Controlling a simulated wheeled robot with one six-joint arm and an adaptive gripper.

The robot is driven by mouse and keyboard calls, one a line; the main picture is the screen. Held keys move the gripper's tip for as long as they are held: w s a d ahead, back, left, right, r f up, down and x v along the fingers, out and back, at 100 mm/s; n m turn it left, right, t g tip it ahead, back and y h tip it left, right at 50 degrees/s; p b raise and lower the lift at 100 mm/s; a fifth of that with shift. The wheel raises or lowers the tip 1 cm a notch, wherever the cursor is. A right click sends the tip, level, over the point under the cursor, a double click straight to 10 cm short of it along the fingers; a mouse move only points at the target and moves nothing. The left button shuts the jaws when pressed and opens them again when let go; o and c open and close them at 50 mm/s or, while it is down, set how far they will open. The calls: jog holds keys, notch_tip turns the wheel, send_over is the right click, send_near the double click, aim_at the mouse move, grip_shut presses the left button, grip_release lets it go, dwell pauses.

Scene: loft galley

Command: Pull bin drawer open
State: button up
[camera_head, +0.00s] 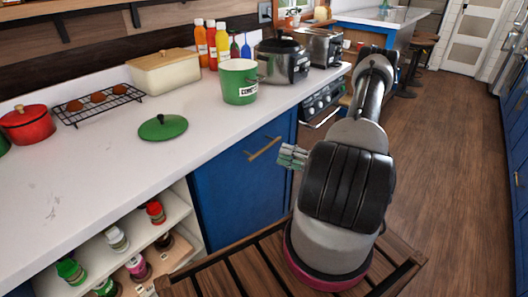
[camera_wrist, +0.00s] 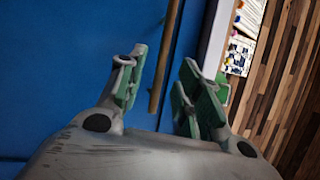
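The bin drawer is a blue front (camera_head: 240,190) under the white counter, with a straight brass bar handle (camera_head: 264,148) near its top. It looks shut. My gripper (camera_head: 292,157) is at the right of the handle in the head view, its pale green fingers pointing towards the blue front. In the wrist view the blue front (camera_wrist: 70,60) fills the left and middle, and the handle (camera_wrist: 167,55) runs upright in the picture. My gripper (camera_wrist: 162,88) is open there, with the handle's near end showing between the fingers. I see no contact; the exact gap is unclear.
An open shelf with spice jars (camera_head: 116,239) is left of the drawer. An oven (camera_head: 322,103) stands beyond it. The counter above holds a green pot (camera_head: 238,82), a green lid (camera_head: 163,128) and other cookware. Wooden floor (camera_head: 440,170) is clear at the right.

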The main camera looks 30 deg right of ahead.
aim_at(266, 147)
jog(key=shift+n, duration=0.5)
jog(key=x, duration=0.7)
jog(key=shift+w+a+r, duration=0.25)
jog(key=shift+a, duration=0.05)
jog(key=shift+c, duration=0.4)
grip_shut()
